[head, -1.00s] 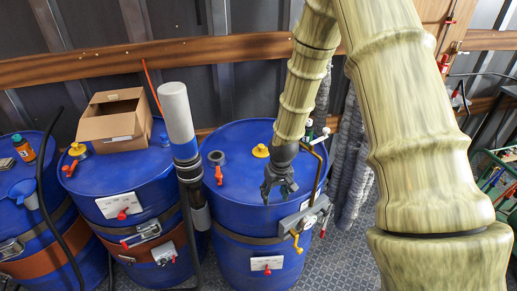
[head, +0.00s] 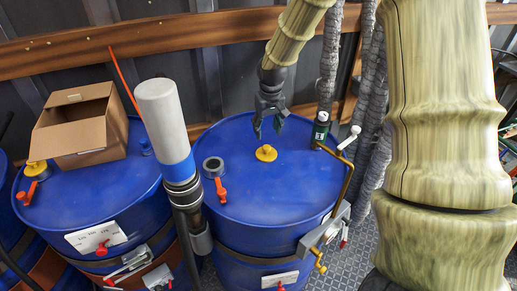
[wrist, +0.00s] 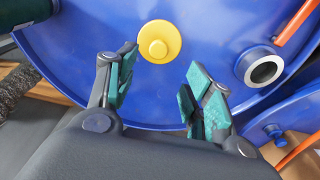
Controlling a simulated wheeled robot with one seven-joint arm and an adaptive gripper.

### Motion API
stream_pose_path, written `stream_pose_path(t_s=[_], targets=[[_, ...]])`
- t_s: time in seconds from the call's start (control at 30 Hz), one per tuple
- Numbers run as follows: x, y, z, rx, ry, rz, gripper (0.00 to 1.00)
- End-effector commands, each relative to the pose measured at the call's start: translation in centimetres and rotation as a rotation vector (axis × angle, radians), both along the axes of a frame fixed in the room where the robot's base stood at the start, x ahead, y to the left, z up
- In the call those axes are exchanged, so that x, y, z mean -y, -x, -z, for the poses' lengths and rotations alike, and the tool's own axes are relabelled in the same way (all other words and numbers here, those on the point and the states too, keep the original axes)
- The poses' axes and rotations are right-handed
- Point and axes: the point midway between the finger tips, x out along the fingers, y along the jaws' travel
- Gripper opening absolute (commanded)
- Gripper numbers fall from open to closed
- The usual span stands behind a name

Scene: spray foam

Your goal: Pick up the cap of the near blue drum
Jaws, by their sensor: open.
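The near blue drum (head: 290,190) stands at the centre of the head view. Its yellow cap (head: 266,153) sits on the drum's top, towards the back. The cap also shows in the wrist view (wrist: 159,41), round with a raised centre, beyond my fingertips and roughly between their lines. My gripper (head: 269,130) is open and empty above the drum top, just behind the cap in the head view. In the wrist view its teal-padded fingers (wrist: 160,85) are spread apart and do not touch the cap.
A grey-ringed opening (head: 213,165) and an orange-red valve (head: 221,190) are left of the cap. A white-topped pump (head: 164,120) stands at the drum's left. A dark green bottle (head: 320,128) and a brass pipe (head: 345,185) are at the right. A cardboard box (head: 75,125) sits on the left drum.

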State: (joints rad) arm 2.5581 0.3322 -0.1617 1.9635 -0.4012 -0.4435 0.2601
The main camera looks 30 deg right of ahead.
Motion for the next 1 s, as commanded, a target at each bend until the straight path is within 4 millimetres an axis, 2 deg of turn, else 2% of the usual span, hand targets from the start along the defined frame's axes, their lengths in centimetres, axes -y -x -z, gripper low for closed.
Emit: stream_pose_path(t_s=[0.13, 0.43, 0.77, 1.0], targets=[[-0.2, 0.1, 1.0, 0.0, -0.001, -0.004, 0.52], [-0.3, -1.1, 4.7, -0.005, 0.0, -0.007, 0.52], [0.1, -1.1, 5.9, -0.005, -0.001, -0.003, 0.52], [0.5, -1.4, 7.9, -0.006, 0.0, -0.003, 0.52]])
